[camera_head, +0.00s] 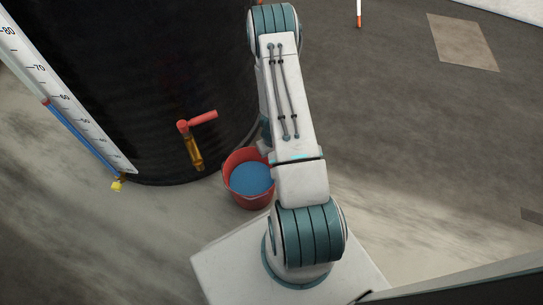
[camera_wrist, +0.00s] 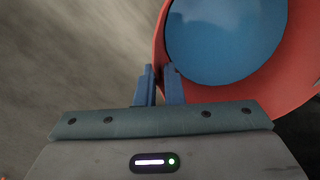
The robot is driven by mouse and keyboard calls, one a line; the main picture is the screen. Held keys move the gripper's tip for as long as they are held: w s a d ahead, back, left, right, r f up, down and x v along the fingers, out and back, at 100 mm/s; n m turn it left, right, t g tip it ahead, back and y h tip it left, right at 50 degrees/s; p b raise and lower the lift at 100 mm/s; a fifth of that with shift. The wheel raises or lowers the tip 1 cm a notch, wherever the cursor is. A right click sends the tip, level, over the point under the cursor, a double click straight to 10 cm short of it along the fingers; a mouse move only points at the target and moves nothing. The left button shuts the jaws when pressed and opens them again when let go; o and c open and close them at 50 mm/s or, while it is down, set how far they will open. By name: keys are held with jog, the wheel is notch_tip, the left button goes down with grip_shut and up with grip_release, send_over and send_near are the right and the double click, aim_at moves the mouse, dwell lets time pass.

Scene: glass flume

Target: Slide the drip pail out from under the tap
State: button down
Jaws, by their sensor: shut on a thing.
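The red drip pail (camera_head: 248,192) stands on the floor by the dark barrel, to the lower right of the tap (camera_head: 192,140). The tap has a brass body and a red lever. Blue liquid shows inside the pail, also in the wrist view. In the wrist view the pail (camera_wrist: 300,75) fills the upper right. My gripper (camera_wrist: 160,72) has its two blue fingers close together, shut on the pail's rim, one finger on each side of the wall. In the head view my arm hides the gripper and the pail's right edge.
The large dark barrel (camera_head: 120,70) stands behind the pail. A white level gauge (camera_head: 70,95) with a blue column runs down its left side, a small yellow piece (camera_head: 118,184) at its foot. Bare floor lies left and right. A flat tan panel (camera_head: 462,42) lies at upper right.

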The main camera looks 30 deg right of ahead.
jog(key=shift+d, duration=0.35)
jog(key=d+b, duration=0.3)
jog(key=d, duration=1.2)
jog(key=shift+w+d, duration=0.15)
jog(key=shift+d, duration=0.15)
dwell(1.9)
jog(key=c, duration=1.5)
grip_release()
notch_tip(320, 180, up, 14)
jog(key=p, duration=0.5)
jog(key=shift+a, duration=0.15)
